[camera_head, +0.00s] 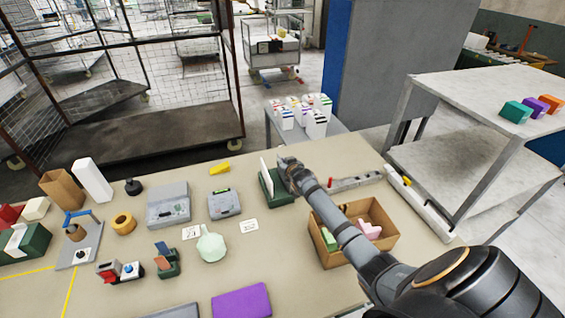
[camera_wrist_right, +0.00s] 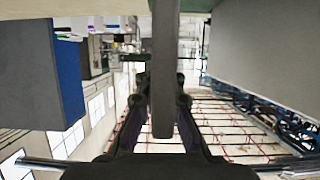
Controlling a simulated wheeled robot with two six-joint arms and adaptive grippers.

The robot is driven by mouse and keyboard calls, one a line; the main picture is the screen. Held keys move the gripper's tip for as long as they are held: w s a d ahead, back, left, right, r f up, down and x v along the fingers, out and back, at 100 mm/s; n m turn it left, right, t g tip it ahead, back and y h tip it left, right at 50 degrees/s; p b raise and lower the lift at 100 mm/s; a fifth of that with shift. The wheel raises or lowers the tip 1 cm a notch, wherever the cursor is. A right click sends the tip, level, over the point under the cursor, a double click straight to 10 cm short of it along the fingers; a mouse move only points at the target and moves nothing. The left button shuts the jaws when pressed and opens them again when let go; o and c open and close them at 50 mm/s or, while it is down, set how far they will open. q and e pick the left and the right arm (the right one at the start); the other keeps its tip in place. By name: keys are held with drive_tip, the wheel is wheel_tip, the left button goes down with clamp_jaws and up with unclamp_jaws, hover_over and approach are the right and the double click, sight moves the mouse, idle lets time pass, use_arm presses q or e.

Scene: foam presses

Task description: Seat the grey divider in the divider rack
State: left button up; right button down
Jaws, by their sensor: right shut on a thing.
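My right gripper (camera_head: 287,164) is over the right side of a dark green rack (camera_head: 275,196) at the back of the table. A white upright panel (camera_head: 266,178) stands at the rack's left side. In the right wrist view my right gripper (camera_wrist_right: 163,84) is shut on the grey divider (camera_wrist_right: 164,45), which shows edge-on as a long bar between the fingers. In the head view I cannot make out the divider apart from the gripper. Whether its lower edge is in a slot is hidden. My left gripper is not in view.
A cardboard box (camera_head: 322,250) with green and pink items lies under my right forearm. A grey device (camera_head: 224,204), a pale green flask (camera_head: 211,246) and a purple foam block (camera_head: 241,302) are on the table left of it.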

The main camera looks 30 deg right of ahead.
drive_tip(key=shift+f, duration=0.15)
drive_tip(key=c, duration=1.4)
unclamp_jaws()
drive_tip(key=v, duration=1.2)
drive_tip(key=shift+f, duration=0.1)
